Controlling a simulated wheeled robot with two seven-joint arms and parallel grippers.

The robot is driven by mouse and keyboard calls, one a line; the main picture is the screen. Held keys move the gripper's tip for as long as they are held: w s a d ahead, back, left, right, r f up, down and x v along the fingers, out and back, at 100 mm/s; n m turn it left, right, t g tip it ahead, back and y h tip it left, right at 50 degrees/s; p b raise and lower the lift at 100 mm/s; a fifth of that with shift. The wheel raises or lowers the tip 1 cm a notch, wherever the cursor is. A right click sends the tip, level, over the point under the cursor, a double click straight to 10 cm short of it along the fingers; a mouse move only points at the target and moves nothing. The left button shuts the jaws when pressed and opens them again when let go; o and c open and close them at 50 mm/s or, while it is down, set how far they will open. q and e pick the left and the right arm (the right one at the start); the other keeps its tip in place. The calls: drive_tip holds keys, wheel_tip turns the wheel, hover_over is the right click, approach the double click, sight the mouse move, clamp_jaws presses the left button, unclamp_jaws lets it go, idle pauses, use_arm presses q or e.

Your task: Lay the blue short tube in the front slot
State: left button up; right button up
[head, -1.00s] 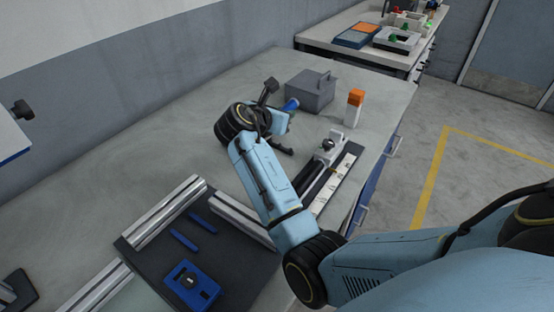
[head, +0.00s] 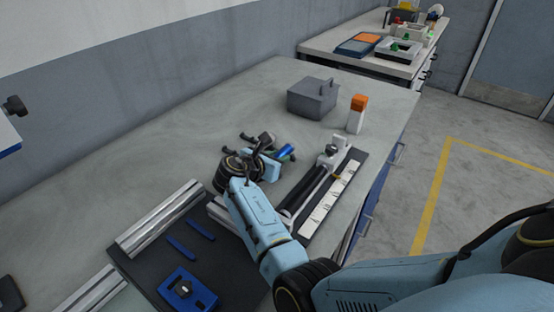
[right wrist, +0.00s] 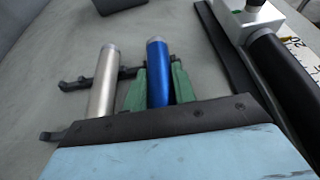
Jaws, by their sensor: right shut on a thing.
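The blue short tube (right wrist: 158,75) stands between the two green fingers of my right gripper (right wrist: 159,68), which is shut on it, in the right wrist view. In the head view the tube (head: 286,151) sticks out past my right gripper (head: 280,157), over the bench. A silver tube (right wrist: 103,80) is left of it in the wrist view, apart from the fingers. A dark holder (right wrist: 75,85) shows behind the tubes; the gripper hides much of it. I cannot tell which part is the front slot. My left gripper is out of view.
A long black fixture with a white scale (head: 331,199) lies right of my gripper. A grey box (head: 312,99) and an orange-topped white block (head: 356,114) stand farther back. A dark tray (head: 145,265) with metal rails and blue parts is at lower left. The bench's back left is clear.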

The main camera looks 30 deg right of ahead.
drive_tip(key=shift+f, duration=0.1)
drive_tip(key=o, duration=1)
